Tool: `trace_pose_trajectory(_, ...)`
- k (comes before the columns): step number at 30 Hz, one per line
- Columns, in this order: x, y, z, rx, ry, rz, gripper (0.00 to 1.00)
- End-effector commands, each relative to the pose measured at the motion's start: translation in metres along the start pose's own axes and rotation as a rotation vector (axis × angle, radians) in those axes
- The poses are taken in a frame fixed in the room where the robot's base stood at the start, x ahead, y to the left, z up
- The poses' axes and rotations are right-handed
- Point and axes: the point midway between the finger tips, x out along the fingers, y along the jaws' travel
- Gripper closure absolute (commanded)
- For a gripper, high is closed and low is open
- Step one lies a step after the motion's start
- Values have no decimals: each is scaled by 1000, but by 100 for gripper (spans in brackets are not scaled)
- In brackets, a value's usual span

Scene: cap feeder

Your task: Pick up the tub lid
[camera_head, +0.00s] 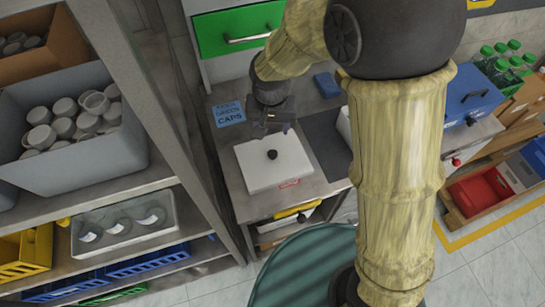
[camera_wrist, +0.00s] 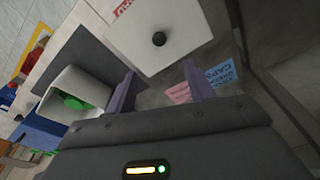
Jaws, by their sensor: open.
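The tub lid (camera_head: 261,165) is a flat white square with a round black knob (camera_head: 272,154) in its middle. It lies on a grey worktop in the head view. The lid (camera_wrist: 163,22) and its knob (camera_wrist: 159,39) also show at the top of the wrist view. My gripper (camera_head: 272,127) is just behind the lid's far edge in the head view, apart from the knob. In the wrist view the two fingers of my gripper (camera_wrist: 157,88) are spread with nothing between them. Whatever lies under the lid is hidden.
A blue "caps" sign (camera_head: 228,114) lies left of my gripper. A white container (camera_wrist: 80,95) with something green inside stands beside the lid. A blue block (camera_head: 326,85) lies behind. A shelf with a grey bin of cups (camera_head: 100,165) stands at the left. A blue toolbox (camera_head: 470,97) is at the right.

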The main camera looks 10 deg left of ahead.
Motion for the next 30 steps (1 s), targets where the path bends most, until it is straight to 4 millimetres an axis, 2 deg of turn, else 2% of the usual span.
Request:
trace_pose_trajectory(3, 20, 1, 1, 1, -4, 3, 47)
trace_pose_trajectory(16, 80, 0, 0, 0, -2, 2, 47)
trace_pose_trajectory(21, 90, 0, 0, 0, 1, -1, 47)
trace_pose_trajectory(30, 90, 0, 0, -1, 1, 0, 47)
